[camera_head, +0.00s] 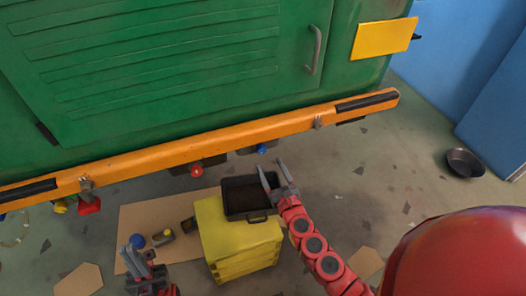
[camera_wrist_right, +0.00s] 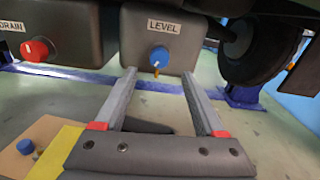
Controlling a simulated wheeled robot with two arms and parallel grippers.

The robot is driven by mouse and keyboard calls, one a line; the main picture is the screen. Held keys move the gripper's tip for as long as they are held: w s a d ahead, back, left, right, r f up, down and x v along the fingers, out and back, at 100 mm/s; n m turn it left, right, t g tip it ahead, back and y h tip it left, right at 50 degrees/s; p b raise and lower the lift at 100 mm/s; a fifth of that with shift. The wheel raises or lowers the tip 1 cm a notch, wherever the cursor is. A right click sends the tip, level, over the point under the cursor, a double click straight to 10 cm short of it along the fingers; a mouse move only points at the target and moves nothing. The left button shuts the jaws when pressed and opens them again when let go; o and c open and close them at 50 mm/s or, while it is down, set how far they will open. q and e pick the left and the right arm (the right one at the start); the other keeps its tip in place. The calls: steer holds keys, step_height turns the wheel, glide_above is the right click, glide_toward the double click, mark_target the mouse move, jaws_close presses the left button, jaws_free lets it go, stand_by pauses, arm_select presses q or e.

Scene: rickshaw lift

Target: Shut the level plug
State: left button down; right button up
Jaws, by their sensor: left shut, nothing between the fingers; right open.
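The blue level plug (camera_wrist_right: 158,55) sits in the face of a dark grey housing under a "LEVEL" label. A small amber streak (camera_wrist_right: 156,69) hangs just below it. The plug also shows as a small blue knob under the bumper in the head view (camera_head: 262,148). My right gripper (camera_wrist_right: 158,73) is open and empty, its two fingers pointing at the plug from just below, apparently short of it. It also shows in the head view (camera_head: 272,165) above the black tray. My left gripper (camera_head: 131,247) is shut and empty, low at the left over the cardboard.
A red drain plug (camera_wrist_right: 34,50) is to the left of the level plug. A black tray (camera_head: 262,212) stands on a yellow crate (camera_head: 222,240) below. The orange bumper (camera_head: 230,135) runs overhead. Cardboard (camera_head: 130,215) holds a loose blue cap (camera_head: 138,241).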

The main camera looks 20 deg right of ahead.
mark_target(262, 152)
steer(key=w, duration=0.7)
steer(key=shift+a, duration=0.2)
steer(key=shift+c, duration=0.4)
jaws_close()
